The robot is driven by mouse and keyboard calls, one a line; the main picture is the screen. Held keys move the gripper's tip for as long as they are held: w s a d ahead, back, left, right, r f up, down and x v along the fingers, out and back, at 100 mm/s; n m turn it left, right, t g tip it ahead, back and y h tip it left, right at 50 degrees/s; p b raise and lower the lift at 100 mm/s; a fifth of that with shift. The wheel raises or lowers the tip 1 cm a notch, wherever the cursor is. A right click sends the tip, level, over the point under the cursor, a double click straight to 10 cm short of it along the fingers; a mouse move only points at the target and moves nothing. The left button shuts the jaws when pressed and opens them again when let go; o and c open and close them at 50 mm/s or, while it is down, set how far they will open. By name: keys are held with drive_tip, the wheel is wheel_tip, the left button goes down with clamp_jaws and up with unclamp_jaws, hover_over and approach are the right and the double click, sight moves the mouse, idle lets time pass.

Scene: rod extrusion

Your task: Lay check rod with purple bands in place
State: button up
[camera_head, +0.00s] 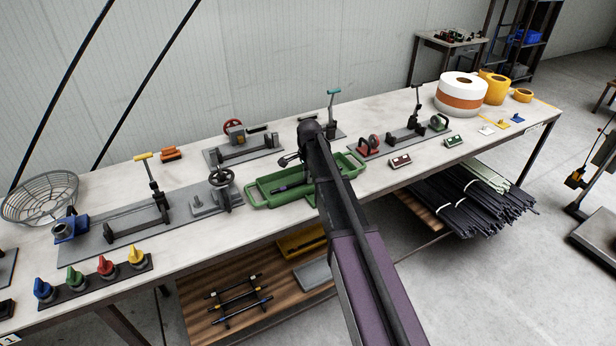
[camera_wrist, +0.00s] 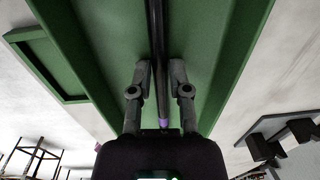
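A dark rod with a purple band (camera_wrist: 163,123) runs lengthwise between the fingers of my gripper (camera_wrist: 160,68) in the wrist view. The fingers stand apart, one on each side of the rod, with a narrow gap visible beside it. The green tray (camera_wrist: 90,50) fills the background behind them. In the head view the green tray (camera_head: 262,202) sits on the bench, and a dark rod (camera_head: 293,187) shows inside it. My arm covers part of the tray and hides most of my gripper there.
Left of the tray are a handwheel fixture (camera_head: 222,182) and a yellow-handled clamp station (camera_head: 152,175). Behind it stands a fixture with a red wheel (camera_head: 234,128). To the right is a station with red and green rollers (camera_head: 405,140). Banded rods (camera_head: 238,298) lie on the lower shelf.

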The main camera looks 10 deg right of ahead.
drive_tip(key=o, duration=0.3)
drive_tip(key=shift+r, duration=0.1)
wheel_tip(320, 180, up, 12)
drive_tip(key=p, duration=1.2)
idle(1.4)
drive_tip(key=s+f+n+b, duration=0.2)
drive_tip(key=s+n, duration=0.5)
drive_tip(key=s, duration=0.7)
drive_tip(key=s+d+f+n+b, duration=0.1)
drive_tip(key=s+n, duration=0.6)
drive_tip(key=s, duration=0.8)
drive_tip(key=shift+f+g+b, duration=0.3)
drive_tip(key=shift+f+b, duration=0.1)
drive_tip(key=shift+f, duration=0.1)
drive_tip(key=shift+d, duration=0.1)
